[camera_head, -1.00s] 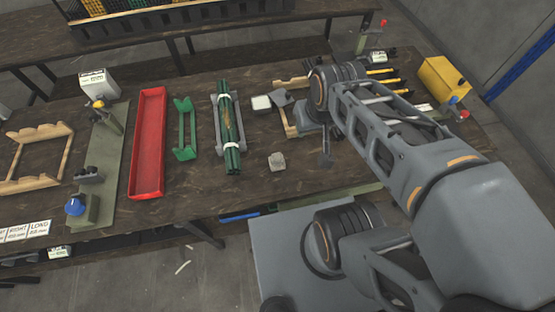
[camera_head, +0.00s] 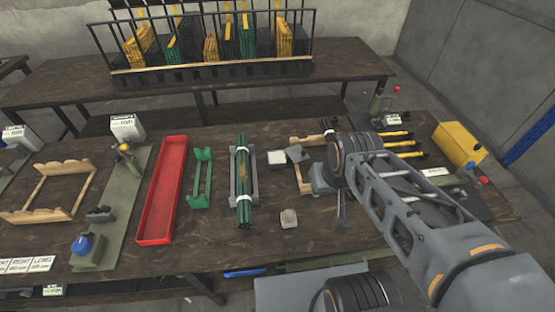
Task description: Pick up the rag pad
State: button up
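A small pale grey-beige pad (camera_head: 289,218) lies on the dark bench top (camera_head: 330,235), near its front edge; it looks most like the rag pad, though I cannot be sure. My gripper (camera_head: 340,212) is to the right of this pad, apart from it, below my wrist. Its fingers are small and partly hidden by my arm, so I cannot tell whether they are open or shut. A small whitish block (camera_head: 276,157) and a dark grey flat piece (camera_head: 298,153) lie farther back.
A bundle of green rods (camera_head: 243,185) in a grey cradle stands left of the pad. Farther left are a green holder (camera_head: 201,180) and a long red tray (camera_head: 163,190). A yellow box (camera_head: 459,144) stands at right. Bare bench surrounds the pad.

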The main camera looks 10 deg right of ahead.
aim_at(289, 217)
jog(key=u, duration=1.25)
jog(key=k, duration=0.4)
jog(key=z, duration=0.25)
